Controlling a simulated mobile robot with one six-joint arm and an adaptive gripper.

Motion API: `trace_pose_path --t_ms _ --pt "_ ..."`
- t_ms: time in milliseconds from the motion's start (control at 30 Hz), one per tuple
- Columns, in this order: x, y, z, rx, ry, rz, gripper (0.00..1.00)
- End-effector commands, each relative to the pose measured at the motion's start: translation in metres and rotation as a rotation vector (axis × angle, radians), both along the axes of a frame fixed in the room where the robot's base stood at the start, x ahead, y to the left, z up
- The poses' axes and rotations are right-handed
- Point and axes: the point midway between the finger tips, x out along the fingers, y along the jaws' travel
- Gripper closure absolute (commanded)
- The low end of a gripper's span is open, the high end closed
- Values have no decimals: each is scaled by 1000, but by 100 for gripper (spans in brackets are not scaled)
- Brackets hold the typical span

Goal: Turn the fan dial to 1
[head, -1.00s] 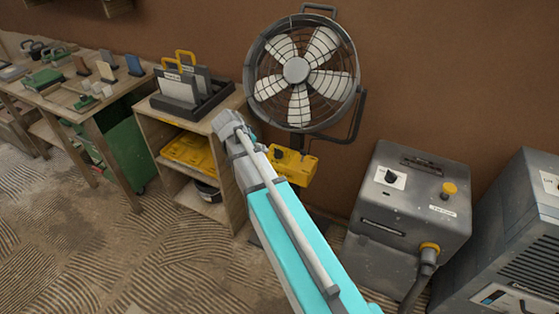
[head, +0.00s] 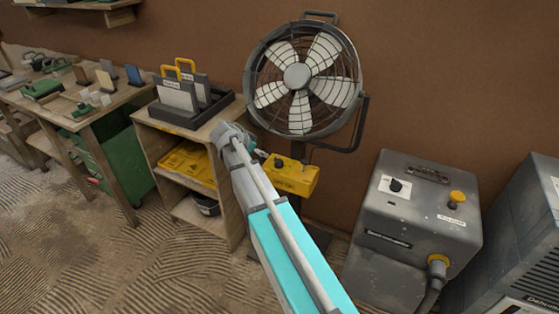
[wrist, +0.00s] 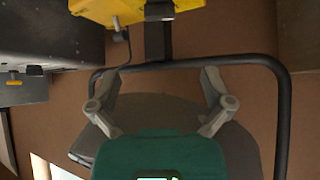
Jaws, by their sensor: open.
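The fan (head: 299,78) stands against the brown wall. Below its cage is a yellow control box (head: 291,178) with a small dark knob (head: 279,163) on its upper left; the number it points to is too small to read. My gripper (head: 262,156) is at the box's left end in the head view, mostly hidden behind my arm. In the wrist view my gripper (wrist: 158,88) is open and empty, its two fingers spread before the fan's dark tube bracket (wrist: 190,64). The yellow box (wrist: 135,5) shows at the top edge there, beyond the fingertips; no dial markings are visible.
A grey machine (head: 415,225) with a black knob and yellow button stands right of the fan. A wooden shelf (head: 185,130) with a dark tray (head: 215,110) on top is close on the left. A cable (wrist: 128,47) hangs from the box area.

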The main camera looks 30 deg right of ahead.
Motion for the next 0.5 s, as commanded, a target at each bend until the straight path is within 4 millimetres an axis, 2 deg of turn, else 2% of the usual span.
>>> trace_pose_path --t_ms 500 --pt "8 -29 -33 0 0 -1 0"
